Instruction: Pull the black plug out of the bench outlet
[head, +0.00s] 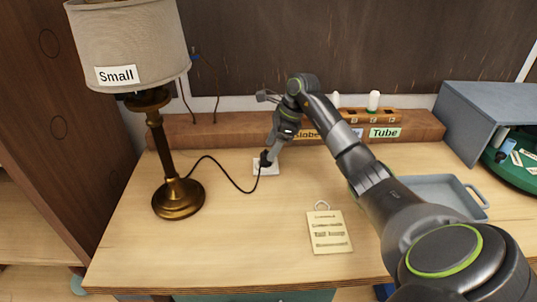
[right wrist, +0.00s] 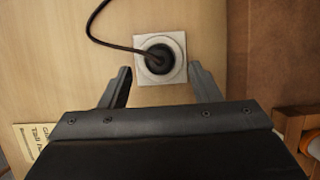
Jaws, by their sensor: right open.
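The black plug (right wrist: 159,58) sits in the square white bench outlet (right wrist: 142,70), seen from above in the right wrist view. In the head view the plug (head: 265,160) and outlet (head: 274,168) are on the bench, below my right gripper. A black cord (head: 222,172) runs from the plug to the lamp (head: 178,196) labelled "Small". My right gripper (right wrist: 160,80) is open, with its fingers apart on either side of the outlet's near edge. Nothing is between the fingertips that I can see as held. My left gripper is not in view.
A wooden rail with labels, one reading "Tube" (head: 385,133), runs along the back. A note card (head: 329,231) lies at front centre. A blue-grey tray (head: 436,188) and a grey box (head: 487,112) stand at right. The bench front left of the card is clear.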

